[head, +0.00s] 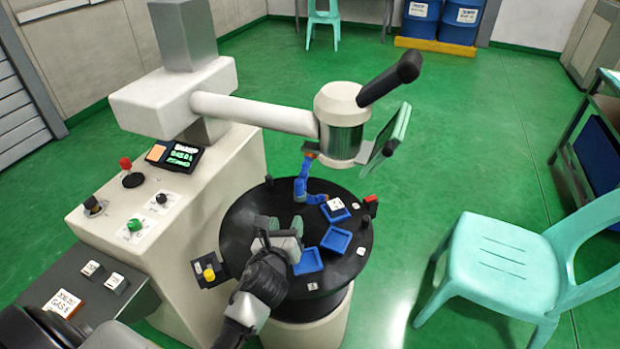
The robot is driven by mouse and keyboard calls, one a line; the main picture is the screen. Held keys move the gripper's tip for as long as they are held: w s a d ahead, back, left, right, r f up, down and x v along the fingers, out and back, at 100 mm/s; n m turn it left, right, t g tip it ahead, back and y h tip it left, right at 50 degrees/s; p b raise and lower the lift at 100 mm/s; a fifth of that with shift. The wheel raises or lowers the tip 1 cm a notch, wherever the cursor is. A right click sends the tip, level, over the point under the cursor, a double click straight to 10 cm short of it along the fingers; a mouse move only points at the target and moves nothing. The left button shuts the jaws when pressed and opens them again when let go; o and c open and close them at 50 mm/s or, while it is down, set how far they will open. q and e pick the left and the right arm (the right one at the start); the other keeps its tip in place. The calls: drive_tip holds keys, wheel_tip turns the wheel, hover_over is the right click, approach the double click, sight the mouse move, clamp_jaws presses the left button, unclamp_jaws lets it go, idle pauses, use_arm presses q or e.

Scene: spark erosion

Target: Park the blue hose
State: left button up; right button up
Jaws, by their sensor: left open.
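The blue hose (301,188) is a jointed blue hose standing up from the far part of the round black table (240,215). My left gripper (284,226) is over the near left part of the black table. Its two grey-green fingertips are apart with nothing between them. It is nearer to me than the hose and apart from it. My right gripper is not in view.
Several blue trays (336,240) lie on the table, one with a white piece. The control cabinet (170,215) stands left, a turquoise chair (500,255) right.

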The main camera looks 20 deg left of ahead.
sight(298, 190)
use_arm(q)
drive_tip(key=w+r+m, duration=0.1)
drive_tip(key=w, duration=0.2)
drive_tip(key=w+a+r+m, duration=0.1)
drive_tip(key=w, duration=0.3)
drive_tip(key=w+r+m+t, duration=0.1)
drive_tip(key=w, duration=0.2)
drive_tip(key=shift+w+a+r+p, duration=0.1)
drive_tip(key=shift+w+a+p, duration=0.2)
drive_tip(key=shift+x, duration=0.75)
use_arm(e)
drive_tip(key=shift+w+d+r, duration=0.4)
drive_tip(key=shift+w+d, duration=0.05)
use_arm(q)
drive_tip(key=shift+c, duration=0.3)
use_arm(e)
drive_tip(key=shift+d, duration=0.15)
use_arm(q)
clamp_jaws()
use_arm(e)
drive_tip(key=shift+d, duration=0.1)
